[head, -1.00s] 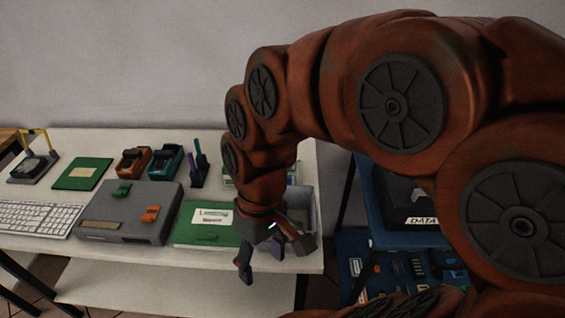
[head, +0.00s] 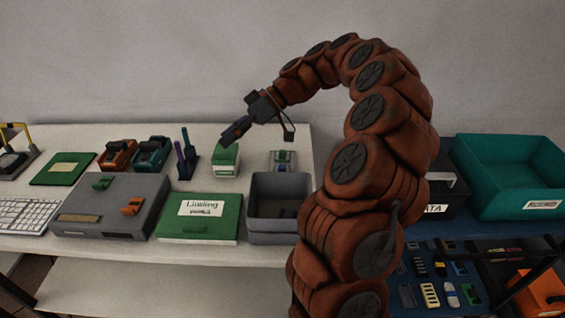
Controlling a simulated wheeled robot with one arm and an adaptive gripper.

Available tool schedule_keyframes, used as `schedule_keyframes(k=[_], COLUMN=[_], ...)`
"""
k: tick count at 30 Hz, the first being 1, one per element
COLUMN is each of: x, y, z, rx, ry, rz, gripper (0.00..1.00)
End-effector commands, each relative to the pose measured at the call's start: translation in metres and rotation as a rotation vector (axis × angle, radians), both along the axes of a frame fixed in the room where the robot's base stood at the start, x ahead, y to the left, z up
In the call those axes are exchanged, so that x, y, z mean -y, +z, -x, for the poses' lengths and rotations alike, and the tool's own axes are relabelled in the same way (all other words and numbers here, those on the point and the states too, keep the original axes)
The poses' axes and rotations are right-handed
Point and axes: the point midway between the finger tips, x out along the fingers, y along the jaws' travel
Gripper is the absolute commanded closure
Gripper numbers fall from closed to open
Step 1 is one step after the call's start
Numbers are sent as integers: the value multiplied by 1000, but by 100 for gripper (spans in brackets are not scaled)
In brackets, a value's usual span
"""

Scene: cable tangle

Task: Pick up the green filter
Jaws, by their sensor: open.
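Two green things could be the filter, and I cannot tell which. A small green clip-like piece (head: 103,183) sits on the grey device (head: 135,193), beside an orange one (head: 132,206). A larger green block with a pale base (head: 226,161) stands near the back of the table.
A grey open bin (head: 251,210) and a green box with a white label (head: 171,226) stand in front. Purple and teal upright pieces (head: 186,155) and orange and teal devices (head: 118,152) line the back. A teal crate (head: 506,176) is at right.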

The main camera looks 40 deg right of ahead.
Motion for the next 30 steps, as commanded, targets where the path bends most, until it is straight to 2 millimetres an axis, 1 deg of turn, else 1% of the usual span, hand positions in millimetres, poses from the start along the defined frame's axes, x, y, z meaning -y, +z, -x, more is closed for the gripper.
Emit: schedule_keyframes(k=[1,4,6,8,9,12,15,18,21,23,30], x=[24,70,106,134,152,190,218,234,240,239,225], y=[-18,-41,-58,-75,-85,-108,-124,-134,-138,-139,-145], z=[-9,-22,-26,-27,-27,-21,-14,-9,-8,-9,-20], rx=[39,138,207,259,293,359,409,435,448,451,452], ry=[-26,-68,-104,-135,-153,-192,-221,-237,-244,-244,-243], rz=[-19,-41,-39,-35,-25,-3,25,44,54,54,55], gripper=[35,35,35,35,35,35,35,35,35,35,35])
